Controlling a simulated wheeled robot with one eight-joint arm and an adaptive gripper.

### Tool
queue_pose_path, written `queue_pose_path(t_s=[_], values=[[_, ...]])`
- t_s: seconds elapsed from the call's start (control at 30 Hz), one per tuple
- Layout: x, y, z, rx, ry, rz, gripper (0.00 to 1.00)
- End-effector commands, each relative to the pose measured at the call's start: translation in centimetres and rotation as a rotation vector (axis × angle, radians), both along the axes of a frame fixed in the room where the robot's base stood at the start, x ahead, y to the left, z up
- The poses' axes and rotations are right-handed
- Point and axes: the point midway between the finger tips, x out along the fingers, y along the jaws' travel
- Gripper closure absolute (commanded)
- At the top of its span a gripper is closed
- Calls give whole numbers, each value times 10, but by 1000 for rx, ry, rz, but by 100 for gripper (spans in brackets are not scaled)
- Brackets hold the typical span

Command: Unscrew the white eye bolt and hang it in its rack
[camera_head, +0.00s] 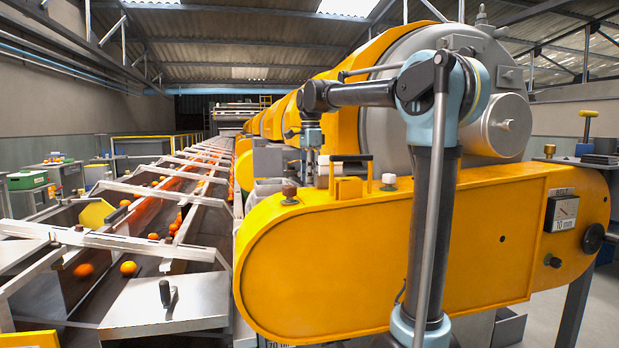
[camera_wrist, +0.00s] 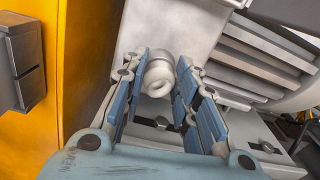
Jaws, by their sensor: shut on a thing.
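The white eye bolt (camera_wrist: 158,78) shows in the wrist view as a rounded white piece with a ring-like part, in front of a pale plate. My gripper (camera_wrist: 164,64) is shut on it, with a blue-padded finger on each side. Its lower end and thread are hidden, so I cannot tell whether it is still seated. In the head view my gripper (camera_head: 309,170) points down behind the big yellow cover, and the bolt is too small or hidden to make out there. I cannot identify the rack for certain in either view.
The yellow cover (camera_head: 420,255) fills the front right, with a brown knob (camera_head: 289,192) and a white knob (camera_head: 389,181) on its top edge. A yellow bracket (camera_head: 350,165) stands close to my gripper. A conveyor with oranges (camera_head: 128,268) runs along the left.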

Motion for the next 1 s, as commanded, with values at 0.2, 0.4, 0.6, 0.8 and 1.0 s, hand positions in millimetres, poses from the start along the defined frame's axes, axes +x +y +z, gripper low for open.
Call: queue_pose_path(t_s=[0.2,0.4,0.6,0.8,1.0], values=[[0,0,0,0,-1,48,86],[0,0,0,0,-1,60,86],[0,0,0,1,-2,177,86],[0,0,0,1,-2,197,86],[0,0,0,1,-2,230,86]])
